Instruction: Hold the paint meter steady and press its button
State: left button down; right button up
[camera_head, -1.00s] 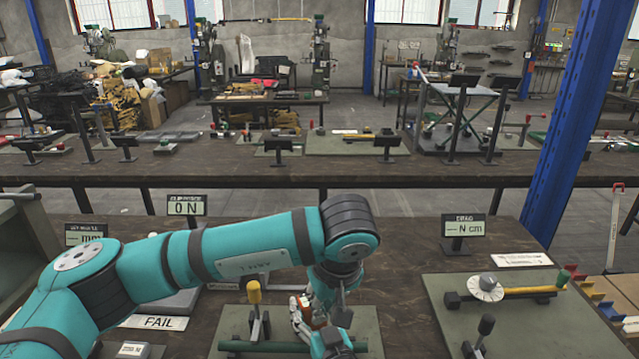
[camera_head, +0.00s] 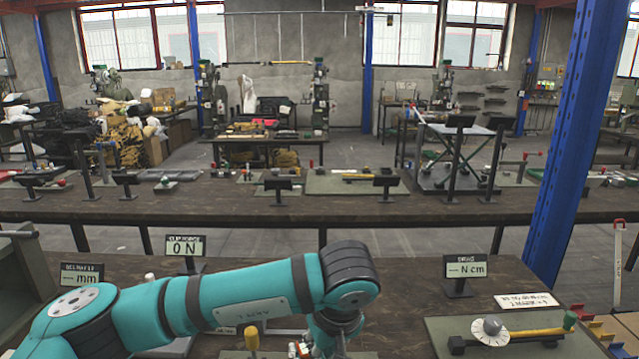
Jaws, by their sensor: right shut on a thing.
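The paint meter cannot be made out; the spot by my grippers is cut off by the bottom edge of the head view. My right gripper (camera_head: 298,350) shows only as a few pale metal parts at the bottom edge, left of my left arm's wrist. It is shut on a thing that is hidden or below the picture. My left arm comes in from the left, bends at its elbow and drops down. My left gripper (camera_head: 340,347) shows only as dark parts at the bottom edge, close beside the right one; its jaws cannot be made out.
On the near bench stand a display reading "0 N" (camera_head: 185,247), one reading "-- mm" (camera_head: 82,274) and one reading "-- N cm" (camera_head: 465,267). A green board (camera_head: 440,332) with a dial and yellow-handled tool lies right. A yellow-topped post (camera_head: 251,340) stands left of my grippers.

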dwell(0.4)
jog(key=o, duration=1.5)
